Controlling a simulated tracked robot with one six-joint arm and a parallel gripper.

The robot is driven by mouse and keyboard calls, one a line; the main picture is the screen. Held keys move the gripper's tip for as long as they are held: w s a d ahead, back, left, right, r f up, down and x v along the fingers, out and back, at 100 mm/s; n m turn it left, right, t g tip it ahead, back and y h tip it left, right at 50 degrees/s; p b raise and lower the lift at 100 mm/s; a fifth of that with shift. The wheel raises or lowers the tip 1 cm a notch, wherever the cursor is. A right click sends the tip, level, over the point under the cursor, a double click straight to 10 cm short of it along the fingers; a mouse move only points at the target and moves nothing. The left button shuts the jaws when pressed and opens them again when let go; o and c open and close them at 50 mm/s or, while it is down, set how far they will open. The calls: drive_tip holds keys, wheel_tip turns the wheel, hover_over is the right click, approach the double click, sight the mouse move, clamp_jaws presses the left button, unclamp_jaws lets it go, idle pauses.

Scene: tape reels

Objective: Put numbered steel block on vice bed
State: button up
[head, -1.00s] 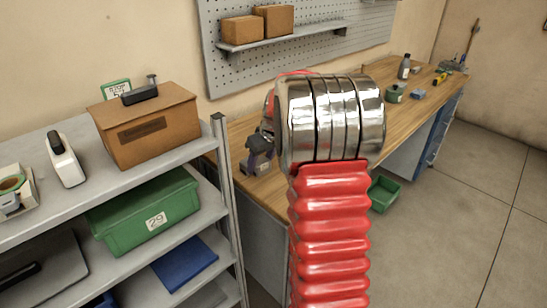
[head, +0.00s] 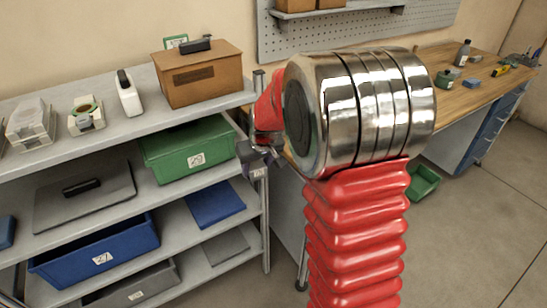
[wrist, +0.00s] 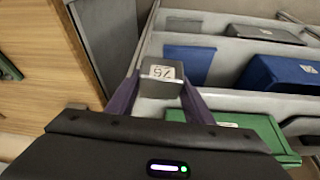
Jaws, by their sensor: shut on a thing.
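My gripper (head: 260,157), with purple fingers, hangs in the air in front of the right end of the shelf unit in the head view. In the wrist view my gripper (wrist: 162,88) is shut on the numbered steel block (wrist: 161,72), a small grey block with a white number label on its face. The block also shows small below the fingers in the head view (head: 258,173). I cannot make out the vice bed in either view; my arm covers part of the bench.
The grey shelf unit (head: 264,225) carries a brown box (head: 200,85), a green bin (head: 186,150) and a blue bin (head: 95,255). The wooden workbench (head: 460,100) with bottles and small tools stands behind my arm. A green bin (head: 423,182) is on the floor.

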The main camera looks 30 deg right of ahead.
drive_tip(key=s+a+f, duration=0.2)
drive_tip(key=a, duration=0.8)
drive_tip(key=shift+a, duration=0.2)
drive_tip(key=shift+a, duration=0.1)
